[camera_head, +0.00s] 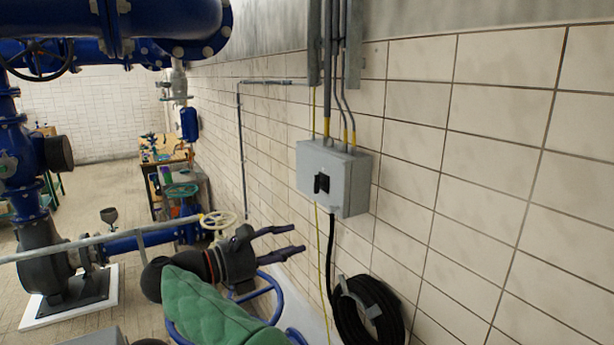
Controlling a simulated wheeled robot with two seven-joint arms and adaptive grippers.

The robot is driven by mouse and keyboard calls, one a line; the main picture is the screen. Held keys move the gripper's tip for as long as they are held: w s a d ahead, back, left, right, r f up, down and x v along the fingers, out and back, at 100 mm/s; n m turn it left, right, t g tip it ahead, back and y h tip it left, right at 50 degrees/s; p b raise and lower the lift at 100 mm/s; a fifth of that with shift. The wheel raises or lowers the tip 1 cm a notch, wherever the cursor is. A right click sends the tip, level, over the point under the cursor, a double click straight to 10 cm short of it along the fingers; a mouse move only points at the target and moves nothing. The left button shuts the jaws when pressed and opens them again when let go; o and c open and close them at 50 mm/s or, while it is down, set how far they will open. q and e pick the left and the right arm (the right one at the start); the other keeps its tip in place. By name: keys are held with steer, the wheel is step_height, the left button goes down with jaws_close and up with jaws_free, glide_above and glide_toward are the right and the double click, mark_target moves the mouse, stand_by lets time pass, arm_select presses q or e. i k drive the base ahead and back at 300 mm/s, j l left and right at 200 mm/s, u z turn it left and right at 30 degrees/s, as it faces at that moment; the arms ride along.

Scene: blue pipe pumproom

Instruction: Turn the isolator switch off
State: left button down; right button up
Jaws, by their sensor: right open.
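The isolator switch is a grey box (333,177) fixed to the tiled wall right of centre. A small black handle (321,184) sits on its front face and looks roughly upright. Several cables enter the box from above, and a black cable leaves below. My right gripper (292,240) is at lower centre, below and left of the box. Its two dark fingers are spread apart with nothing between them, and it is not touching the box. My left gripper is not in view.
A coil of black cable (368,311) hangs on the wall below the box. A wooden bench (165,158) is further back.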

mark_target(317, 183)
steer(key=i+j, duration=0.2)
steer(key=i, duration=0.3)
steer(key=i+j, duration=0.15)
steer(key=i, duration=0.35)
